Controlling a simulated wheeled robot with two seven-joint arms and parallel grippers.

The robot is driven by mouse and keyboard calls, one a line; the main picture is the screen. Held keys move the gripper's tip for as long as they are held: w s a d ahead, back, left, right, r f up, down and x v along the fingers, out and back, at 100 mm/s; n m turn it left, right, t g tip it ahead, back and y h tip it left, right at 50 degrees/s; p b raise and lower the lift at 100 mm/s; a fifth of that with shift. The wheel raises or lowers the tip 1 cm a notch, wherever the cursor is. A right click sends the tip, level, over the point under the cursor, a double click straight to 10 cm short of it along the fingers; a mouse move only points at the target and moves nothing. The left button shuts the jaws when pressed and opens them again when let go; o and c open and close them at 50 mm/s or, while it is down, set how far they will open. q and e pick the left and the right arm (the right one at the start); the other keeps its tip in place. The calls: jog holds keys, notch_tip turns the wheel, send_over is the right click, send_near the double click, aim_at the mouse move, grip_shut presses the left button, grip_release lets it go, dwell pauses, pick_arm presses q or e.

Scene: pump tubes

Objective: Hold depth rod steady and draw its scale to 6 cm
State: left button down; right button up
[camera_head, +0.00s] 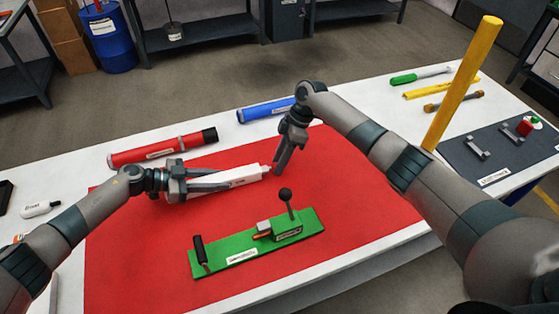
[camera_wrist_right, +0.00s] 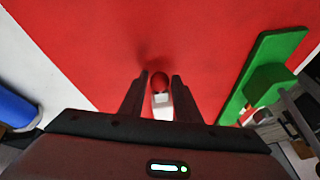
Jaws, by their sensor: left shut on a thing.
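The depth rod (camera_head: 238,174) is a white, roughly level bar above the red mat, with its narrow end pointing right. My left gripper (camera_head: 207,185) is shut on its left part, with the fingers lying along its sides. My right gripper (camera_head: 279,169) points down at the narrow right end. In the right wrist view my right gripper (camera_wrist_right: 159,84) is open, its two fingers on either side of a white end with a dark red tip (camera_wrist_right: 160,82). Narrow gaps seem to show beside that end. The scale marks are too small to read.
A green fixture (camera_head: 260,245) with a black-knobbed lever and a black handle stands in front on the red mat (camera_head: 130,260). A red tube (camera_head: 160,150) and a blue tube (camera_head: 265,110) lie behind. A yellow post (camera_head: 463,82) stands right of my right arm.

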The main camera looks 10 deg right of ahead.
grip_shut()
jog(key=d, duration=0.6)
jog(key=shift+w+d, duration=0.15)
jog(key=shift+w, duration=0.1)
jog(key=shift+o, duration=2.4)
grip_release()
jog(key=shift+r, duration=0.15)
jog(key=v, duration=1.1)
jog(key=shift+r, duration=0.35)
jog(key=shift+w, duration=0.1)
